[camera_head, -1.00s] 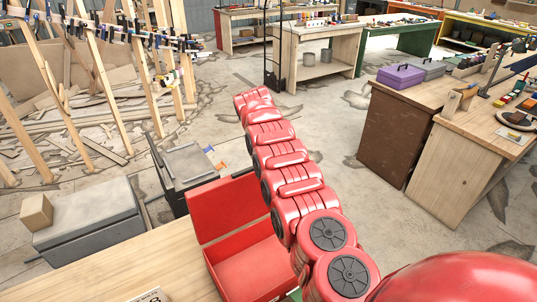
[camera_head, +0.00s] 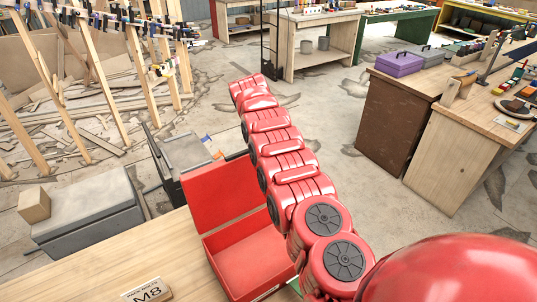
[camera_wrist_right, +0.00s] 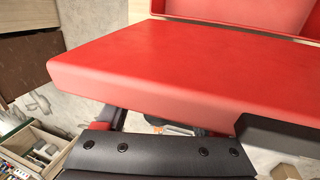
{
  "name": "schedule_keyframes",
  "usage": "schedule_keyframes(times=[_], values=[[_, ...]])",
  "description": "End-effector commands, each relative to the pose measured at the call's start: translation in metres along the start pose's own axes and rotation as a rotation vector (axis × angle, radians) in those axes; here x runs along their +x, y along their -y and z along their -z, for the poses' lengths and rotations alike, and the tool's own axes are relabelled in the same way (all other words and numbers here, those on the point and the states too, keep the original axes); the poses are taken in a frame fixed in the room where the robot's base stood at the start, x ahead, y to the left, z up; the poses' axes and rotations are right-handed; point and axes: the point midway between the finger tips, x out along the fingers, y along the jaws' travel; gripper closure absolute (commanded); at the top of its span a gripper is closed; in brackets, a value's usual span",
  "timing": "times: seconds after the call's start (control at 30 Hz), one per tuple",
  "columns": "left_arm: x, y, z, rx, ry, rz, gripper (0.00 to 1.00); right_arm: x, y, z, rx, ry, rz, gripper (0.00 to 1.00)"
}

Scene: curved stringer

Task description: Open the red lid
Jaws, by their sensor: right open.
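The red lid (camera_head: 212,192) stands raised at the back of the red box (camera_head: 248,268), leaning back, with the box open on the wooden bench. In the right wrist view a broad red panel, apparently the lid (camera_wrist_right: 190,72), fills the middle, and the red box's edge (camera_wrist_right: 240,18) shows behind it. My right gripper (camera_wrist_right: 185,135) is open at the bottom of that view, its dark parts close to the panel's near edge. I cannot tell whether it touches. In the head view my red right arm reaches past the lid's right side and its gripper is hidden. My left gripper is out of view.
An M8 label block (camera_head: 147,291) lies on the bench left of the box. A grey chest (camera_head: 88,210) and a dark cart (camera_head: 185,155) stand beyond the bench. Workbenches (camera_head: 460,155) stand at right. The bench left of the box is mostly clear.

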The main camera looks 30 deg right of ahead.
Motion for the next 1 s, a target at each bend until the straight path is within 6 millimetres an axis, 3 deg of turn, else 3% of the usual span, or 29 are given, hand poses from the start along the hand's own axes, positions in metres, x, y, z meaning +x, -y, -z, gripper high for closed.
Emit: schedule_keyframes(times=[0.27, 0.47, 0.77, 1.0], values=[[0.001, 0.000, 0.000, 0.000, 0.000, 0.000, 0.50, -0.004, -0.001, 0.000, 0.001, 0.001, 0.000, 0.31], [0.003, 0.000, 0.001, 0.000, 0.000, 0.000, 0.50, -0.028, -0.001, 0.001, 0.002, -0.004, -0.001, 0.31], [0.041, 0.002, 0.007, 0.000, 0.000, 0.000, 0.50, -0.093, -0.002, -0.001, -0.001, 0.003, 0.000, 0.31], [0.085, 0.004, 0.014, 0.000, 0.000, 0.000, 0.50, -0.153, -0.002, 0.000, -0.002, 0.000, 0.000, 0.31]])
